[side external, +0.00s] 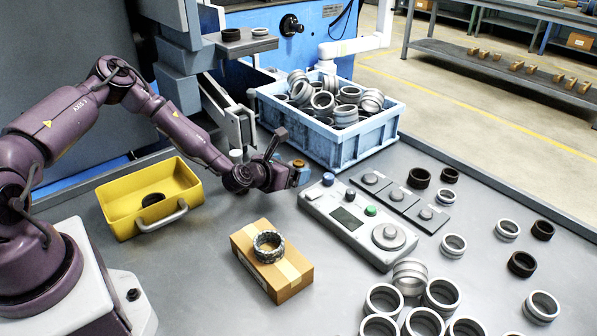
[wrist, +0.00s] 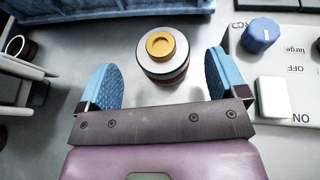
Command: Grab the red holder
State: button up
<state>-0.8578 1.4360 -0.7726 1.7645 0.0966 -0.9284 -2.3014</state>
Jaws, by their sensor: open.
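A short round piece (wrist: 163,55) with a gold centre on a pale disc stands on the table in the wrist view. A dark red band shows on its side, so it appears to be the red holder. My gripper (wrist: 160,82) is open, with one blue ribbed finger to the left and one to the right of the piece, apart from it. The piece lies slightly ahead of the space between the fingertips. In the side view my gripper (side external: 297,176) is low over the table, and only the piece's orange-brown top (side external: 298,163) shows; the rest is hidden.
A control panel (side external: 345,228) with knobs stands just right of my gripper. A blue crate (side external: 357,147) of metal rings is behind. A yellow bin (side external: 118,209) is left, and a cardboard box (side external: 290,283) with a ring is in front. Loose rings lie right.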

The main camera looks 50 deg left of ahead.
aim_at(295, 165)
jog(key=shift+x, duration=1.95)
jog(key=shift+d, duration=0.15)
jog(key=c, duration=1.4)
jog(key=shift+w+r, duration=0.1)
jog(key=shift+r, duration=0.1)
jog(key=shift+c, duration=0.4)
